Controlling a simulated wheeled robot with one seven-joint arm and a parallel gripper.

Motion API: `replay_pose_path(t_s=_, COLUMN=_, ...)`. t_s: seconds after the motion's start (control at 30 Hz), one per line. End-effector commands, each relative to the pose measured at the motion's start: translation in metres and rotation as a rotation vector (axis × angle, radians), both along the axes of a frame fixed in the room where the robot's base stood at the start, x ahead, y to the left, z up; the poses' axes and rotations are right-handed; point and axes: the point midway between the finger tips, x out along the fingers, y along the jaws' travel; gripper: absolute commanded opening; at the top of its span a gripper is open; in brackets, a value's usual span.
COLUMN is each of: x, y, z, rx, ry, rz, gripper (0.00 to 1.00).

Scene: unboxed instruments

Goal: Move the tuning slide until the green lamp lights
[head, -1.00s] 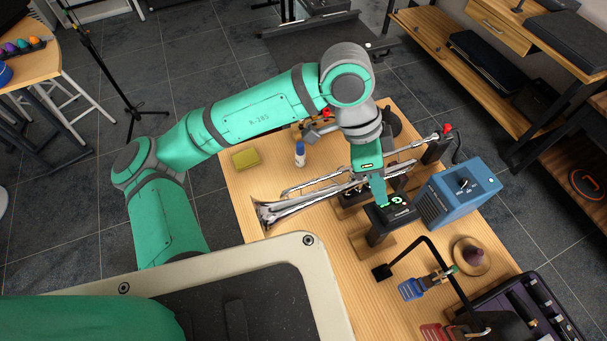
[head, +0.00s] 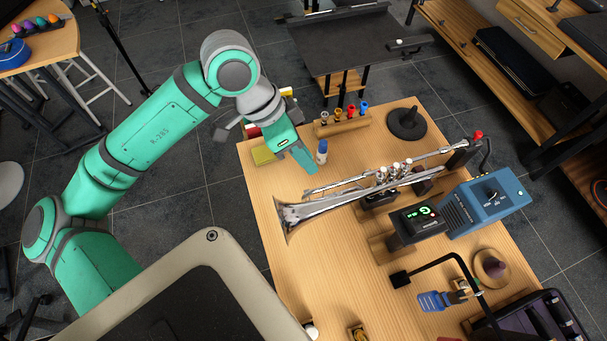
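A silver trumpet (head: 338,200) lies across the bench on dark supports, bell to the left. Its tuning slide is too small to pick out. Behind the trumpet, my gripper (head: 308,166) points down beside a white bottle with a blue cap (head: 321,153), apart from the trumpet. Its fingers show edge-on, so I cannot tell whether they are open or shut. A black tuner (head: 416,229) on a wooden stand has green light glowing on its face (head: 425,211). Which mark is the lamp is too small to tell.
A blue box with a knob (head: 486,205) stands right of the tuner. A black bent arm (head: 435,264), a blue brush (head: 434,300) and a brown mute-like object (head: 491,265) are in front. The bench's front left is mostly clear.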

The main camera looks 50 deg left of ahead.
Motion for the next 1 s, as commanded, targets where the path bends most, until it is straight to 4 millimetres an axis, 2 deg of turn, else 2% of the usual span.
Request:
replay_pose_path(t_s=0.23, x=0.005, y=-0.006, z=-0.015, rx=-0.003, ry=0.000, rz=-0.001, gripper=0.18)
replay_pose_path(t_s=0.7, x=0.027, y=-0.031, z=-0.084, rx=-0.004, ry=0.000, rz=-0.002, gripper=0.18)
replay_pose_path(t_s=1.0, x=0.031, y=-0.034, z=-0.098, rx=-0.001, ry=0.001, rz=0.001, gripper=0.18)
